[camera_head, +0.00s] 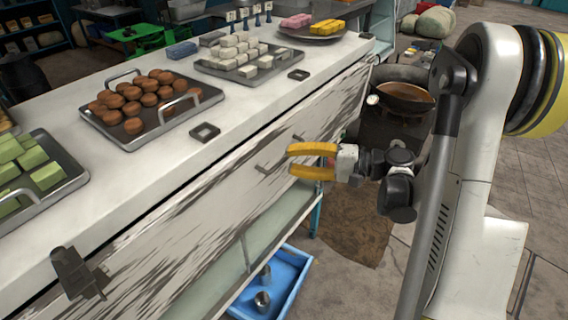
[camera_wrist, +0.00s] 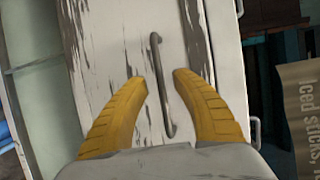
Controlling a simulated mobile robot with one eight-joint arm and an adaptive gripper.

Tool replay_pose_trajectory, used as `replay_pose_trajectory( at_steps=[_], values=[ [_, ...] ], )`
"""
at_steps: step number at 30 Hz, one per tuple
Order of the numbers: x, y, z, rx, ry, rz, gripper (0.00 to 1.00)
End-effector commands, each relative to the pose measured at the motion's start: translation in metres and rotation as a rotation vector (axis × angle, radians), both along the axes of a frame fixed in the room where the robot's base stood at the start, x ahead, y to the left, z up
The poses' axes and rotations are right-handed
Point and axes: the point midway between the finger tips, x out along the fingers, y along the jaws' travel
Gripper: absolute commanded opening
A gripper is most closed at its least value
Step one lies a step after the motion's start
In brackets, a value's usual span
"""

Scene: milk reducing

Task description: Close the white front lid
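The white front lid (camera_head: 215,195) is a worn, dark-streaked panel along the front of the counter. A thin dark gap runs between its top edge and the countertop, and I cannot tell whether it is fully shut. In the wrist view the lid (camera_wrist: 110,50) fills the middle, with its slim metal handle (camera_wrist: 155,50) lying between my fingertips. My gripper (camera_head: 291,161) has two yellow fingers and is in front of the lid near the handle. In the wrist view the gripper (camera_wrist: 158,80) is open, its fingers apart on either side of the handle, with nothing gripped.
The white countertop (camera_head: 235,105) carries trays of brown patties (camera_head: 147,99), pale cubes (camera_head: 241,52) and green blocks (camera_head: 30,160). A blue bin (camera_head: 291,286) sits low under the counter. A dark pan (camera_head: 405,97) stands behind my gripper. Open floor lies at right.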

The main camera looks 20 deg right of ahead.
Motion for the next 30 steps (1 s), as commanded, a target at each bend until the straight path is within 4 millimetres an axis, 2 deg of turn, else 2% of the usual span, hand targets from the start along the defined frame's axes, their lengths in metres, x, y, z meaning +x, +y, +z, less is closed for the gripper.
replay_pose_trajectory(
  at_steps=[1, 6, 15, 16, 18, 19, 30],
  values=[
    [0.003, 0.008, -0.003, 0.0, 0.0, 0.004, 0.32],
    [0.012, 0.02, -0.004, 0.001, 0.001, 0.001, 0.32],
    [0.013, 0.022, -0.003, 0.001, 0.002, 0.0, 0.32],
    [0.013, 0.022, -0.003, 0.001, 0.002, 0.0, 0.28],
    [0.013, 0.022, -0.003, 0.0, 0.002, 0.0, 0.07],
    [0.013, 0.022, -0.003, 0.0, 0.002, 0.0, 0.0],
    [0.019, 0.026, 0.002, -0.015, 0.024, 0.003, 0.0]
  ],
)
